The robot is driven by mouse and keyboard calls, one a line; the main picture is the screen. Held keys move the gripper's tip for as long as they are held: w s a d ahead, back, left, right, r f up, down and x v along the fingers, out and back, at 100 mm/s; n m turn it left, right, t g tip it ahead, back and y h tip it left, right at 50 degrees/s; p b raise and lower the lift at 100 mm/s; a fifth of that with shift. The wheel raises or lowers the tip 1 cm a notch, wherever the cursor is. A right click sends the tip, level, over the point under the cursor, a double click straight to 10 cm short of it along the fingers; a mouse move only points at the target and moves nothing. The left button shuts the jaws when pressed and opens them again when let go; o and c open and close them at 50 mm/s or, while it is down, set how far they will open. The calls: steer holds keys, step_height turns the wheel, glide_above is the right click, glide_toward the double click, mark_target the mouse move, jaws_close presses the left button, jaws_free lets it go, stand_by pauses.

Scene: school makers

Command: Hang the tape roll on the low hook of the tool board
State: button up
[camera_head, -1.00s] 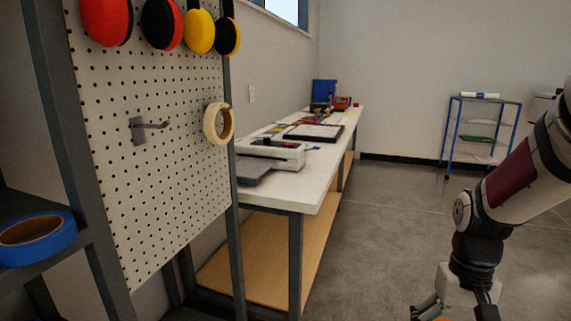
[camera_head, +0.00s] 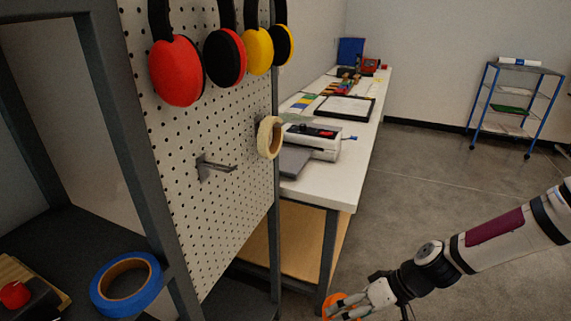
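The tool board (camera_head: 190,130) is a pale pegboard in a dark frame at the left. A bare metal hook (camera_head: 217,168) sticks out from its lower middle. A cream tape roll (camera_head: 264,140) hangs to the right of that hook, at the board's right edge. My gripper (camera_head: 352,303) is low in the picture, right of the board and well below the hook. It appears shut on an orange ring-shaped roll (camera_head: 334,303), partly hidden by the fingers and the picture's bottom edge. A blue tape roll (camera_head: 127,284) lies on the dark shelf at lower left.
Red ear defenders (camera_head: 176,72) and yellow ones (camera_head: 259,50) hang high on the board. A white workbench (camera_head: 345,170) with a printer-like machine (camera_head: 312,141) stands behind it. A blue-framed cart (camera_head: 515,100) is at the far wall. The floor right of the bench is clear.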

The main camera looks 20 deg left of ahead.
steer(key=s+a+r+n+g+y+p, duration=0.1)
steer(key=s+a+r+y+p, duration=0.15)
steer(key=a+r+p, duration=0.35)
steer(key=s+a+r+n+g+y+p, duration=0.1)
steer(key=s+a+r+y+p, duration=0.15)
steer(key=a+r+p, duration=0.4)
step_height(320, 180, up, 21)
steer(key=w+a+m+t+y+p, duration=0.2)
steer(key=w+m+t+y+p, duration=0.1)
steer(key=y+p, duration=0.3)
steer(key=w+a+f+h+b, duration=0.1)
steer(key=a, duration=1)
steer(key=shift+f+b, duration=0.3)
steer(key=shift+f, duration=0.05)
